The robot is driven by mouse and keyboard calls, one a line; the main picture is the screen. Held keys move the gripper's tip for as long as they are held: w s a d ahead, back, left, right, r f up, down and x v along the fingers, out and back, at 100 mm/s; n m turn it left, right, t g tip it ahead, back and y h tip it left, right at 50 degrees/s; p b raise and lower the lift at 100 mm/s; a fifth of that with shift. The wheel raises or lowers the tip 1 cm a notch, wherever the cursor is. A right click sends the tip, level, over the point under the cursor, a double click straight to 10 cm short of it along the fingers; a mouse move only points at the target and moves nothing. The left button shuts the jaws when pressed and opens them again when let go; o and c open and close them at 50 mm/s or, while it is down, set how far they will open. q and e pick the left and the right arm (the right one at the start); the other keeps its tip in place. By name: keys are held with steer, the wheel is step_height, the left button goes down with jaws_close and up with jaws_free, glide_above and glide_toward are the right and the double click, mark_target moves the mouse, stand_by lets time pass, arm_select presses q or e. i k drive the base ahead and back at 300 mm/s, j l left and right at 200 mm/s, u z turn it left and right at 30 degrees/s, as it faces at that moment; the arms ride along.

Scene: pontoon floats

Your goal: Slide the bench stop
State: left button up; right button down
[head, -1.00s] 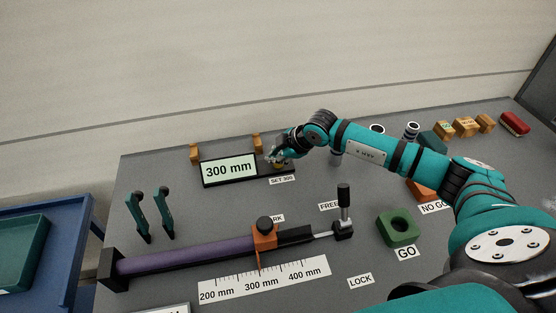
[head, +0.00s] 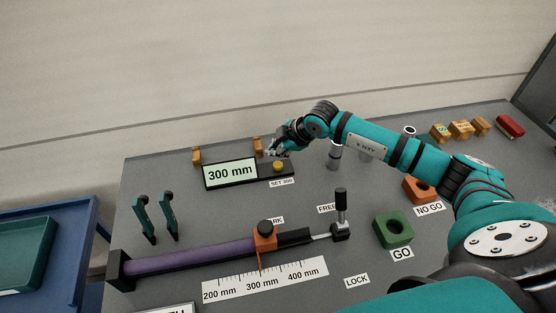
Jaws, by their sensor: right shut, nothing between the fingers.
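The bench stop is an orange slider with a black knob (head: 264,237) on a purple and black rail (head: 190,254). Its pointer stands at about 300 mm on the white scale (head: 266,280). A black upright lever (head: 341,208) stands at the rail's right end, between the FREE and LOCK labels. The display (head: 231,173) reads 300 mm, with a yellow button (head: 278,166) beside it above the SET 300 label. My right gripper (head: 272,152) is shut and empty, just above and behind the button, apart from it. My left gripper is not in view.
A green GO block (head: 393,230) and an orange NO GO block (head: 420,190) lie at the right. Two teal upright pieces (head: 155,216) stand at the left. Wooden blocks (head: 461,129) and a red item (head: 509,126) are at the back right. A blue cart (head: 75,225) stands left of the bench.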

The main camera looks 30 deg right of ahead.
mark_target(265, 237)
steer(key=k+j, duration=0.2)
steer(key=k, duration=0.3)
steer(key=k+j, duration=0.2)
steer(key=k, duration=0.25)
steer(key=k+j, duration=0.15)
steer(key=k, duration=0.35)
